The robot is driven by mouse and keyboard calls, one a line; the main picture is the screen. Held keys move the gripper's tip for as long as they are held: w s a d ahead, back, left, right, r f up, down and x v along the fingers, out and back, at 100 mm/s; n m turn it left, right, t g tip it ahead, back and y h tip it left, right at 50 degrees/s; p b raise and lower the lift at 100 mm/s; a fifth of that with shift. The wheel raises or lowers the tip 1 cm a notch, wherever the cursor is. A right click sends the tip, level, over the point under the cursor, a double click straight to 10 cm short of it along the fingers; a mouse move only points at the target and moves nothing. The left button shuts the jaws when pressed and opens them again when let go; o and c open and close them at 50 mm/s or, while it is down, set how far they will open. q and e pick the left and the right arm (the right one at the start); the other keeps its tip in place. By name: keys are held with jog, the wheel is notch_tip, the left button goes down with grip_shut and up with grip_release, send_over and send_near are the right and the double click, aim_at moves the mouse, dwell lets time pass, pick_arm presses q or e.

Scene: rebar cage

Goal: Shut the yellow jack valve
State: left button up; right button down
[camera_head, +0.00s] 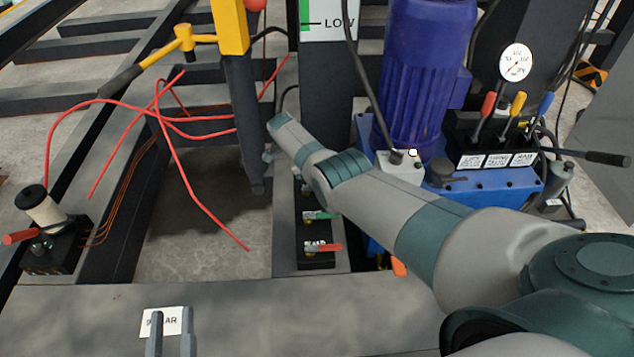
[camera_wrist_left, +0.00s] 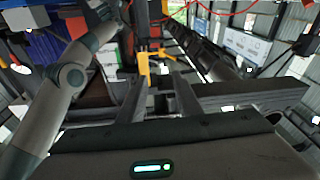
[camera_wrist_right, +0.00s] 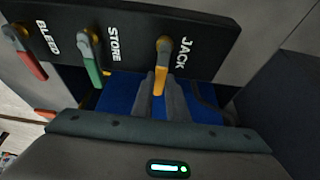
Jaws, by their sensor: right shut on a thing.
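The yellow jack valve (camera_wrist_right: 160,68) is in the right wrist view, on a black panel (camera_wrist_right: 205,37) beside the word JACK. Its yellow lever points down in that view, between the two fingers of my right gripper (camera_wrist_right: 164,100), which is shut on it. In the head view my right forearm hides the jack valve and the right gripper. My left gripper (camera_head: 171,343) is at the bottom of the head view, its fingers apart and empty. In the left wrist view the left gripper's fingers (camera_wrist_left: 158,100) also stand apart.
The green store valve (camera_wrist_right: 92,58) and red bleed valve (camera_wrist_right: 27,50) share the panel. A blue pump motor (camera_head: 425,70) and coloured levers (camera_head: 500,115) stand behind my right arm.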

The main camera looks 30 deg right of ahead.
aim_at(308, 189)
jog(key=c, duration=1.7)
grip_release()
jog(key=shift+s, duration=0.1)
pick_arm(q)
jog(key=shift+f, duration=0.15)
pick_arm(e)
jog(key=shift+r, duration=0.2)
